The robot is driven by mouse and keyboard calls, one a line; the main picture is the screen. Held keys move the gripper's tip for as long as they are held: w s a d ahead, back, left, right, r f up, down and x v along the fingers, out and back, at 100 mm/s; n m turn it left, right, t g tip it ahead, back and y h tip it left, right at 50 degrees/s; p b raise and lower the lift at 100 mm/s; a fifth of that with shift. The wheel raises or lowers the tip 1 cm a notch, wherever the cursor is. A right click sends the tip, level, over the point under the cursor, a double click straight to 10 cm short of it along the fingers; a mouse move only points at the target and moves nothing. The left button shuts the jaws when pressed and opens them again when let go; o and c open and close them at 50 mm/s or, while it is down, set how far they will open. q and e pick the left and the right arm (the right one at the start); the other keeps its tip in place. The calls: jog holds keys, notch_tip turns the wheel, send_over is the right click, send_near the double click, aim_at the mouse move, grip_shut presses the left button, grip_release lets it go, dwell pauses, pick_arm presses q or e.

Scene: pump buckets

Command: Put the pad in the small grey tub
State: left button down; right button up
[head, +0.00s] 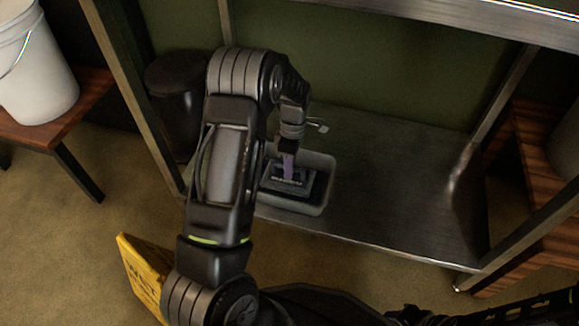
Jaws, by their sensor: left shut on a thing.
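The small grey tub (323,170) is a shallow, rounded rectangular container on the metal shelf. A dark block with pale marks shows inside the tub around the pad's lower end. I cannot tell whether the pad touches it. My left arm hides the tub's left end. My right gripper is not in view.
The metal shelf (400,190) is clear to the right of the tub. Metal posts frame it. A dark bin (178,100) stands behind my arm. A white bucket (38,75) stands on a wooden bench at left. A yellow sign (142,275) is on the floor.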

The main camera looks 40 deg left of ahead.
pick_arm(q)
jog(key=shift+f, duration=0.2)
jog(key=c, duration=1.4)
grip_release()
jog(key=shift+c, duration=0.2)
jog(key=shift+r, duration=0.1)
notch_tip(320, 180, up, 13)
jog(key=w+p, duration=0.2)
jog(key=p, duration=0.3)
jog(key=shift+a, duration=0.35)
